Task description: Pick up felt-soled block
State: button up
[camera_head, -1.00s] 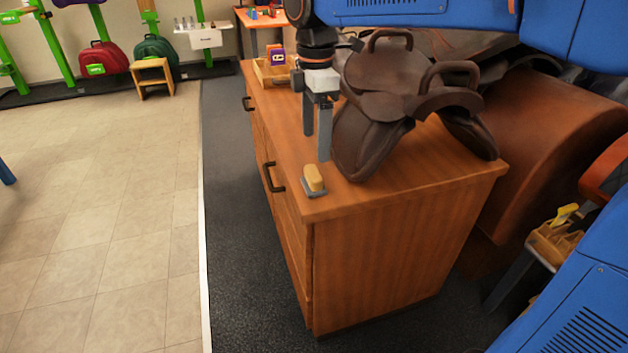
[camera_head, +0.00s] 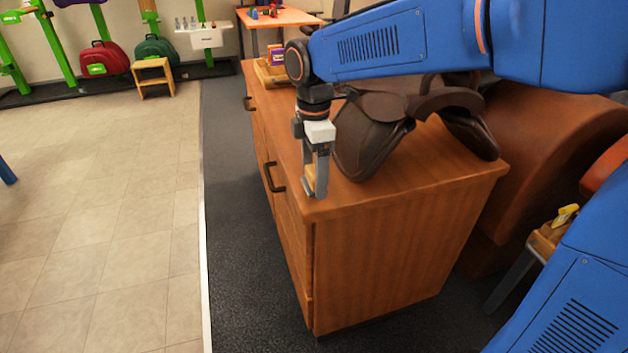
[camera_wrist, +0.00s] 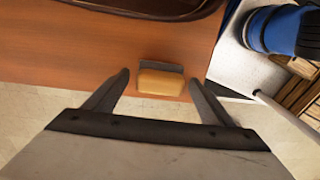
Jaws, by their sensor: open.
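The felt-soled block is a small yellow-tan block (camera_wrist: 161,83) on a grey sole. In the wrist view it lies on the wooden cabinet top, between my two fingers and slightly beyond their tips. My gripper (camera_wrist: 160,82) is open, with a finger on each side of the block and visible gaps between. In the head view my gripper (camera_head: 316,190) points down over the cabinet's near left corner. There its fingers hide most of the block, and only a bit (camera_head: 309,182) shows. I cannot tell the exact height of the fingertips above the top.
The wooden cabinet (camera_head: 410,235) has black handles on its left side. A dark brown saddle (camera_head: 370,140) stands on it just right of my gripper. A wooden tray (camera_head: 268,76) sits at the cabinet's far end. The top's near right part is clear.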

aim_at(314, 172)
jog(key=shift+c, duration=0.4)
jog(key=c, duration=1.1)
jog(key=shift+r, duration=0.15)
notch_tip(314, 172, up, 10)
jog(key=shift+f, duration=0.1)
jog(key=shift+o, duration=0.6)
